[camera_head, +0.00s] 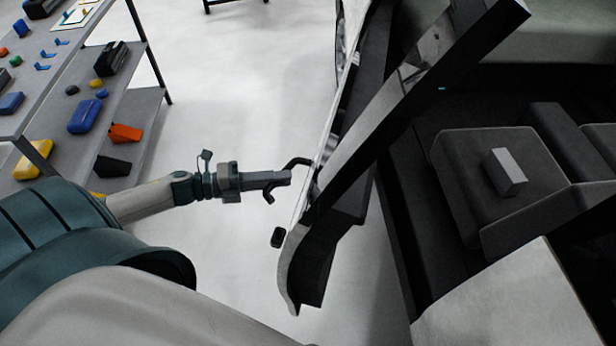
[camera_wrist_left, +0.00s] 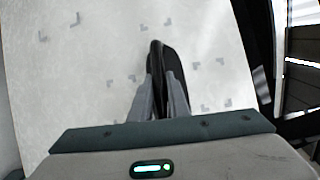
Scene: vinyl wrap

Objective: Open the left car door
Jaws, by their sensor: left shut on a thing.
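The left car door (camera_head: 345,140) stands ajar from the car body, with floor showing between its lower edge and the seat side. Its black door handle (camera_head: 299,162) sticks out from the white outer panel. My left gripper (camera_head: 286,178) reaches in from the left and is shut on the handle. In the left wrist view, the black handle (camera_wrist_left: 155,54) shows between the fingers of the same gripper (camera_wrist_left: 161,85). The gripper hides part of the handle. My right gripper is in neither view.
A grey shelf rack (camera_head: 150,125) with coloured tools and boxes stands at the left. The car interior shows dark seats (camera_head: 455,175) and a small grey box (camera_head: 504,172) at the right. Pale floor (camera_head: 240,90) is clear between the rack and the door.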

